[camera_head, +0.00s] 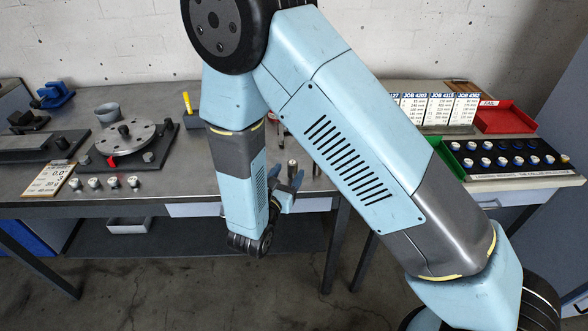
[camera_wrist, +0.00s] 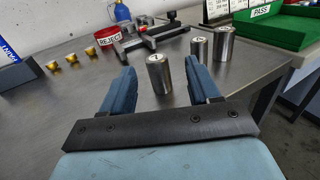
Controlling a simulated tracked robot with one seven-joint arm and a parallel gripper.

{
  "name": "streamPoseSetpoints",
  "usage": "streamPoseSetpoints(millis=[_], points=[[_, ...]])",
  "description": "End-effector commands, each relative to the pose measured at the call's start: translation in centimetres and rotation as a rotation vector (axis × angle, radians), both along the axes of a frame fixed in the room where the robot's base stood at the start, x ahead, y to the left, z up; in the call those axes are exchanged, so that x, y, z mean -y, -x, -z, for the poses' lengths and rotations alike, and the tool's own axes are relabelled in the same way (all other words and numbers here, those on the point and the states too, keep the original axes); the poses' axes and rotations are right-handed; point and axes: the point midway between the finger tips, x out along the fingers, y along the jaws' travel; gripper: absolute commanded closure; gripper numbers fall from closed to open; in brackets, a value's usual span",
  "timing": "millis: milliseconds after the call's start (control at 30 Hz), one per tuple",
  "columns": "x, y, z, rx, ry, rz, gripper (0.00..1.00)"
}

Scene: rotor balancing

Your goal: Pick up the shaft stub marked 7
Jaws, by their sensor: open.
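My gripper (camera_wrist: 159,66) is open, its two blue fingers low over the bench. In the wrist view a grey metal shaft stub (camera_wrist: 159,76) stands upright between the fingertips, with a visible gap to the left finger. Its white top has a dark mark that may be a 7; I cannot read it surely. Two more upright stubs stand beyond the right finger: one nearer (camera_wrist: 198,51) and one farther right (camera_wrist: 223,44). Their marks are too small to read. In the head view my gripper (camera_head: 291,186) is partly hidden by my arm, near the bench's front edge.
A red REJECT container (camera_wrist: 108,38) and a dark stand (camera_wrist: 155,38) lie beyond the stubs, with several small brass pieces (camera_wrist: 91,51) at left. A green PASS tray (camera_wrist: 275,24) is at upper right. A rotor disc (camera_head: 126,137) sits on the bench's left.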

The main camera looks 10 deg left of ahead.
Motion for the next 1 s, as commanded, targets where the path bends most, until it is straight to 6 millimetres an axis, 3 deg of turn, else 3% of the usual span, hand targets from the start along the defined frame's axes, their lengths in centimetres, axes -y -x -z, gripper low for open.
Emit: streamPoseSetpoints(millis=[100, 367, 700, 1000], points=[[0.3, -1.3, 0.0, 0.000, -0.001, 0.001, 0.39], [0.4, -2.4, 0.0, 0.000, -0.001, 0.000, 0.39], [0.9, -6.5, -0.1, 0.000, -0.001, 0.002, 0.39], [1.0, -7.1, -0.1, 0.000, -0.001, -0.001, 0.41]])
